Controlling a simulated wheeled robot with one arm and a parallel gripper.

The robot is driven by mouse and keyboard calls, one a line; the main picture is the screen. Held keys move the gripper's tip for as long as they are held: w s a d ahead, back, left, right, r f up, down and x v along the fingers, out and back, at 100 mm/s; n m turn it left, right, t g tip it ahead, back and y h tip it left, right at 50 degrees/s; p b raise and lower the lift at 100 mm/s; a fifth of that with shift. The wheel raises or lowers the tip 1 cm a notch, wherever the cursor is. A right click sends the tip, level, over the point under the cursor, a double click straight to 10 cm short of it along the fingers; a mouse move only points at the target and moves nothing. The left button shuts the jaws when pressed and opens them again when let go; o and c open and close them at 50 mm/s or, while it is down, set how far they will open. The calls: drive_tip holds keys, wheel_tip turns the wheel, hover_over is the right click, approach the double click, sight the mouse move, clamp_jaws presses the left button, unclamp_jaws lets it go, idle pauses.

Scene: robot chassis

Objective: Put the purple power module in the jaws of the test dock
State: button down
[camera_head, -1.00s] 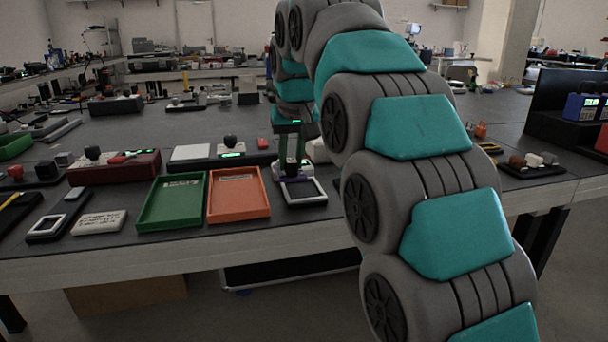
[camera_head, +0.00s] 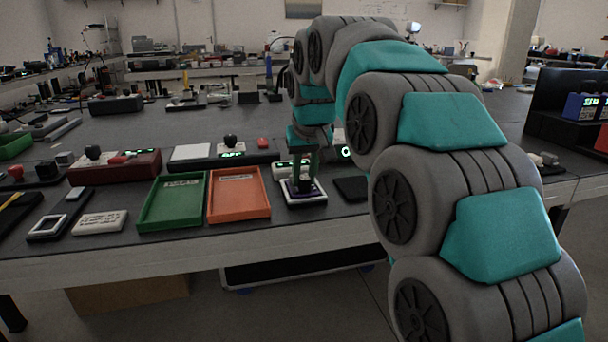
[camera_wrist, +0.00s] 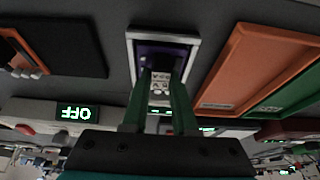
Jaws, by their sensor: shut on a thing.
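My gripper (camera_head: 303,178) points down over a white square frame (camera_head: 318,199) near the table's front edge. It is shut on the purple power module (camera_wrist: 165,50), whose pale label shows between the green fingers in the wrist view. In that view the module lies inside the outline of the white frame (camera_wrist: 133,60); I cannot tell whether it rests in it or hangs just above.
A green tray (camera_head: 172,222) and an orange tray (camera_head: 239,212) lie left of my gripper. Behind them is a long dark panel with a white plate (camera_head: 190,152) and red button (camera_head: 263,142). A black pad (camera_head: 351,189) lies to the right. My arm hides much of the right side.

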drive_tip(key=shift+f, duration=0.15)
drive_tip(key=c, duration=0.7)
unclamp_jaws()
drive_tip(key=shift+s+r, duration=0.1)
drive_tip(key=shift+r, duration=0.45)
drive_tip(key=v, duration=1.1)
drive_tip(key=shift+s+d, duration=0.1)
drive_tip(key=shift+s, duration=0.05)
